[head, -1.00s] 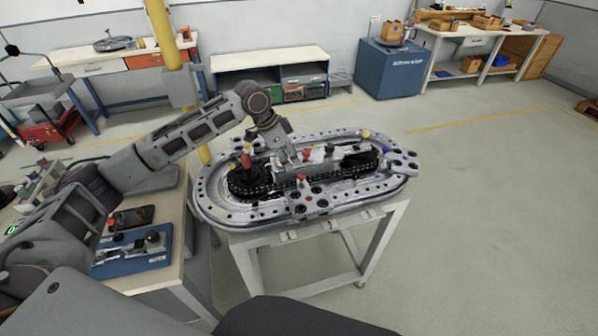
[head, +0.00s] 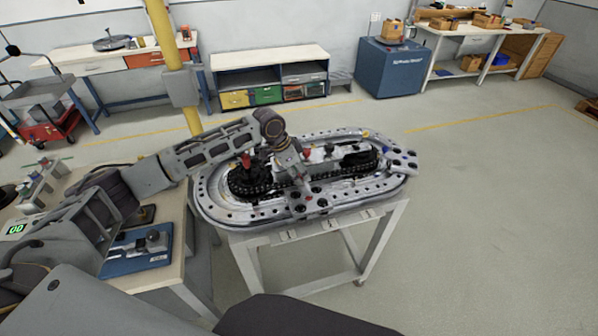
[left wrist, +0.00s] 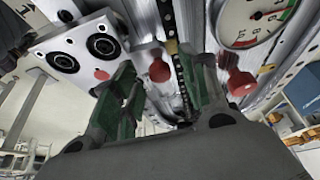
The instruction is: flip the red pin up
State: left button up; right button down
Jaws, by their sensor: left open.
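The ring track (head: 235,214) is a metal oval on a grey stand. My left gripper (head: 303,186) is over its near-middle part, pointing down. In the left wrist view my left gripper (left wrist: 160,92) is open, with its green-padded fingers apart. A red pin with a round head (left wrist: 158,70) shows in the gap between the fingers, with no visible contact. Other red knobs (left wrist: 240,84) show just right of the right finger. I cannot tell which of these is the task's pin. In the head view a red knob (head: 307,197) is close to my fingertips. My right gripper is out of view.
A dial gauge (left wrist: 255,20) and a plate with two dark round sockets (left wrist: 103,46) are close to the fingers. A taller red-topped lever (head: 246,160) stands at the track's left. The floor to the right is clear.

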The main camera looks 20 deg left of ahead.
pick_arm(q)
grip_shut()
dwell(0.3)
jog(key=shift+r+p, duration=0.85)
jog(key=shift+p, duration=0.45)
jog(key=shift+r, duration=0.15)
jog(key=shift+w, duration=0.1)
jog(key=shift+c, duration=0.3)
grip_release()
jog(key=shift+o, duration=0.3)
